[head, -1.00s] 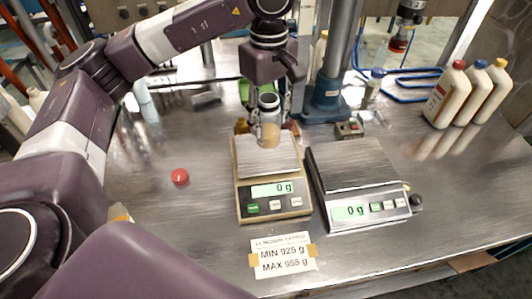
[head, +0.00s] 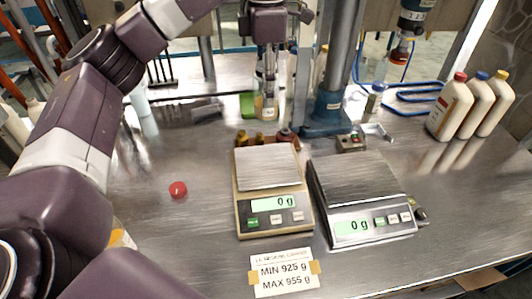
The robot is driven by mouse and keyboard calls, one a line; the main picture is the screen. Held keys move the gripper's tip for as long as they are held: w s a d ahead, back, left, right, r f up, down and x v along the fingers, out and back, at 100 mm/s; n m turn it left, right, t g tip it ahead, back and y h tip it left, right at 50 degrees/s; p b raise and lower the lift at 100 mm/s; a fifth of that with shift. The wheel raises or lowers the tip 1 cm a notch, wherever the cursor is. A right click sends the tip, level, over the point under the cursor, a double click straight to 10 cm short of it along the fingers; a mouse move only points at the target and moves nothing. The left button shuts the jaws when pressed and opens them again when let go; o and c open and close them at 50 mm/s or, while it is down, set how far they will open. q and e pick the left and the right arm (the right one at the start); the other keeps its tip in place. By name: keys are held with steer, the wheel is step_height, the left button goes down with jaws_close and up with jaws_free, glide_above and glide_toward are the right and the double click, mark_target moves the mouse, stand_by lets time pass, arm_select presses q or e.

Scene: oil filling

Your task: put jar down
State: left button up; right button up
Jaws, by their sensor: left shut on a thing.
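The jar shows beyond the left scale (head: 267,168), near the blue stand. I cannot tell whether its base touches the table. The left scale's plate is bare and its display reads 0 g. My right gripper is not in view.
A second scale (head: 352,178), also at 0 g, stands to the right. Small amber bottles (head: 260,138) sit behind the left scale. A blue stand (head: 328,110) rises beside the jar. A red cap (head: 178,189) lies left. Several white bottles (head: 450,108) stand far right.

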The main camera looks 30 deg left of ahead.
arm_select(q)
step_height(320, 180, down, 17)
steer(key=shift+r+p, duration=0.15)
steer(key=shift+p, duration=0.8)
steer(key=shift+f, duration=0.4)
steer(key=shift+f, duration=0.15)
steer(key=o, duration=1.2)
